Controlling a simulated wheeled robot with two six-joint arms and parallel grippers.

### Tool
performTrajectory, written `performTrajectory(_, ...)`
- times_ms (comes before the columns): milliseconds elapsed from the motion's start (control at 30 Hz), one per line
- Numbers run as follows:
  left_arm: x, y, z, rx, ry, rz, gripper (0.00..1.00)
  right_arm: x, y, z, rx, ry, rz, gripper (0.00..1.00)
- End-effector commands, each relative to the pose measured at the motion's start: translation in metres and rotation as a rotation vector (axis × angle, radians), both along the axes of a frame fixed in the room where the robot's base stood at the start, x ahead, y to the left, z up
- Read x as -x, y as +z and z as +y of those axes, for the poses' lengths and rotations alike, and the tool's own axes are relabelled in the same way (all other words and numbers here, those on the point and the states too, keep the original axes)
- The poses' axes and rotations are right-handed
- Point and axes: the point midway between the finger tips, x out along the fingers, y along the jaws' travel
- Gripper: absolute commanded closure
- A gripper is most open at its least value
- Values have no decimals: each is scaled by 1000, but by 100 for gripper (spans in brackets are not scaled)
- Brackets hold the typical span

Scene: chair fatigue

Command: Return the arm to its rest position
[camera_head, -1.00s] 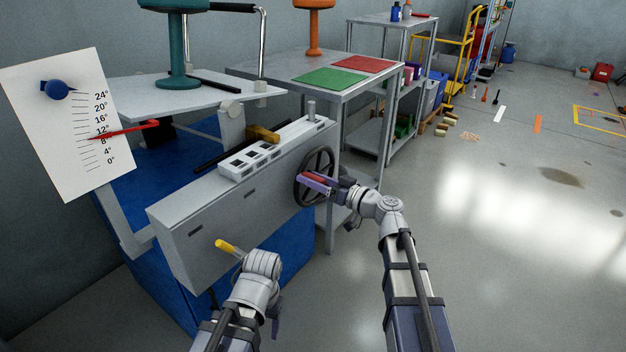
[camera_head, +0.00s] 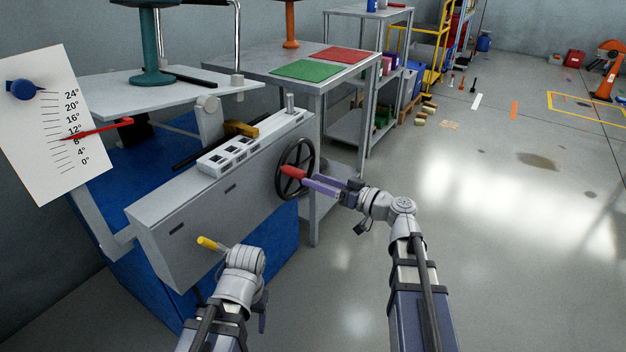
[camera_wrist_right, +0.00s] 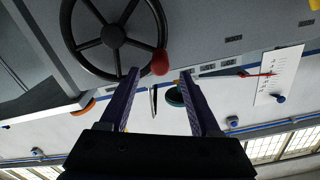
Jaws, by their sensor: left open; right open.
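My right gripper (camera_head: 325,186) is open with its purple fingers just to the right of the black handwheel (camera_head: 297,169) on the grey machine's end. The wheel's red knob (camera_head: 293,172) is close to the fingertips. In the right wrist view the open fingers (camera_wrist_right: 158,82) are empty, with the red knob (camera_wrist_right: 160,62) just beyond and between their tips and the black handwheel (camera_wrist_right: 113,38) behind it. My left gripper (camera_head: 262,312) is low in front of the machine, mostly hidden behind its own wrist. A yellow-handled lever (camera_head: 210,244) is near that wrist.
The grey machine (camera_head: 190,220) has a blue base, and a tilted scale board (camera_head: 40,125) with a red pointer stands at the left. A metal table (camera_head: 262,62) with green and red mats is behind the wheel. Open floor (camera_head: 480,220) lies to the right.

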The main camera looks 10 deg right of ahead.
Motion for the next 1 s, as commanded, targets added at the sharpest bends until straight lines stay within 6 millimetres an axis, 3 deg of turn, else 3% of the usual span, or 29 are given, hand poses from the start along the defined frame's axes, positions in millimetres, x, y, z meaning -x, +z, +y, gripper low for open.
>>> performTrajectory(233,0,0,0,0,0,0,36,0,-1,1,3,3,6,36)
performTrajectory(367,0,0,0,0,0,0,36,9,-21,17,45,44,90,36)
performTrajectory(500,0,0,0,0,0,0,36,35,-73,48,168,117,326,36)
performTrajectory(633,0,0,0,0,0,0,36,71,-131,60,330,127,608,36)
performTrajectory(800,0,0,0,0,0,0,36,114,-186,45,543,16,930,36)
performTrajectory(1000,0,0,0,0,0,0,36,150,-214,10,737,-206,1166,36)
